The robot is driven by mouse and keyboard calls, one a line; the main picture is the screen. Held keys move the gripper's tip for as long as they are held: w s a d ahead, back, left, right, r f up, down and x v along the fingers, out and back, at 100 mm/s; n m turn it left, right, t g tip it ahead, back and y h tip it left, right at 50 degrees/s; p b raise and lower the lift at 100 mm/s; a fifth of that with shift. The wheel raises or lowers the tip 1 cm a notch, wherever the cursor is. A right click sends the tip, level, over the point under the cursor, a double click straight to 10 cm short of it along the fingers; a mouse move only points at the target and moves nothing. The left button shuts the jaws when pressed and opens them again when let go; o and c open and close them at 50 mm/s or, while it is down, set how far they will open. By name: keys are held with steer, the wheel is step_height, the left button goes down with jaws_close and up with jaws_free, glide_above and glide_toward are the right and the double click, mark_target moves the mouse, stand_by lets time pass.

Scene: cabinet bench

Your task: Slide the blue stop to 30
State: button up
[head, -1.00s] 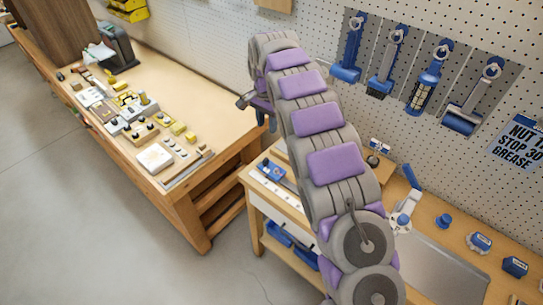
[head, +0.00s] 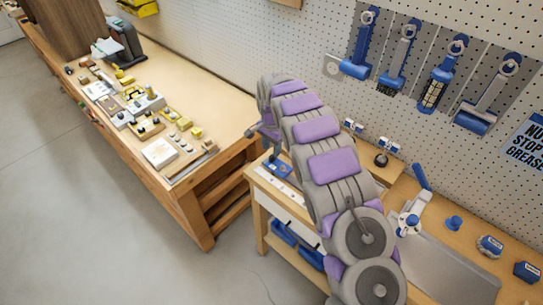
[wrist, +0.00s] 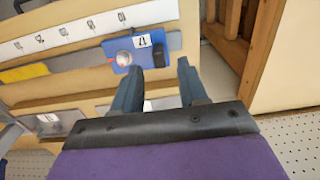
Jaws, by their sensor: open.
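The blue stop (wrist: 135,52) shows in the wrist view as a blue block with a white label and a round pale knob. It sits at the right end of a white scale strip (wrist: 88,27) with several marks, whose numbers I cannot read surely. It also shows in the head view (head: 281,172), partly hidden by my arm, beside the strip (head: 268,190). My gripper (wrist: 157,82) is open and empty. Its fingers point toward the stop's near right side, with the left fingertip close to it; I cannot tell whether they touch.
The pegboard (head: 290,50) holds several blue tools. A lever clamp (head: 412,213), a blue knob (head: 454,222) and a grey plate (head: 450,265) lie right of my arm. A cluttered wooden bench (head: 222,110) stands left.

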mark_target(272, 156)
steer(key=shift+f, duration=2.05)
jaws_close()
